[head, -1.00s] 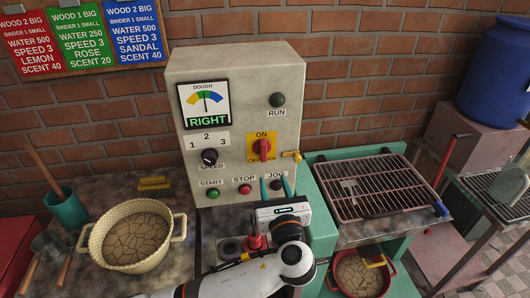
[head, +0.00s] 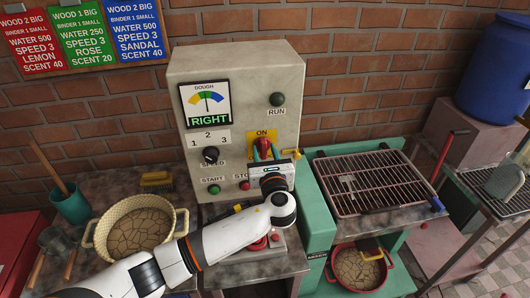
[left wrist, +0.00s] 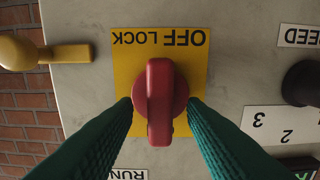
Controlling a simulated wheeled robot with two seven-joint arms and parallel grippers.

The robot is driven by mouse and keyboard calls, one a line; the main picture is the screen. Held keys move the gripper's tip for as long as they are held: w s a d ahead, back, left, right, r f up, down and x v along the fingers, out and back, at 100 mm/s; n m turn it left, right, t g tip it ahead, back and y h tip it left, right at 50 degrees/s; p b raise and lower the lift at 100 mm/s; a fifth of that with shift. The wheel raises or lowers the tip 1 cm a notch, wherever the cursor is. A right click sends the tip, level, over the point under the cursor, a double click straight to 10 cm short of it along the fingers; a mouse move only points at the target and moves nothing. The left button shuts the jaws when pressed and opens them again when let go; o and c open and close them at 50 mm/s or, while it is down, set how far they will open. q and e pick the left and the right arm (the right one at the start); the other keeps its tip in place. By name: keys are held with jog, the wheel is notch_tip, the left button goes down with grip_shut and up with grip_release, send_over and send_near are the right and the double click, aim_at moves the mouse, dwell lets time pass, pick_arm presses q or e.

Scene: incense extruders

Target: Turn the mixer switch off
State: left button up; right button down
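The mixer switch is a red rotary knob on a yellow plate (head: 261,136) on the grey control panel (head: 235,80). In the left wrist view, which is upside down, the red knob (left wrist: 160,100) has its handle in line with the "OFF LOCK" lettering and the opposite side of the plate. My left gripper (head: 265,150) is in front of the switch. Its two green fingers are apart, one on each side of the knob, with gaps beside the handle. In the head view the gripper hides the knob's lower part. My right gripper is not in view.
The speed dial (head: 210,155), start button (head: 214,189) and run lamp (head: 277,99) are near the switch. A yellow-handled lever (left wrist: 45,53) is beside the plate. A pot of dough (head: 133,232) stands left and a wire rack (head: 372,182) right.

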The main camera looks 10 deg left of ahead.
pick_arm(q)
grip_shut()
jog(key=n+b, duration=0.2)
jog(key=n, duration=0.1)
jog(key=n+b, duration=0.1)
jog(key=shift+s+a+f+n, duration=0.1)
jog(key=shift+f+n, duration=0.15)
jog(key=shift+n, duration=0.15)
jog(key=n+b, duration=0.2)
jog(key=n, duration=0.1)
jog(key=shift+f+n, duration=0.1)
jog(key=shift+n, duration=0.3)
jog(key=n+b, duration=0.3)
jog(key=n, duration=0.1)
jog(key=shift+a+f+b, duration=0.1)
jog(key=shift+b, duration=0.25)
jog(key=shift+n+b, duration=1.75)
jog(key=shift+n, duration=0.95)
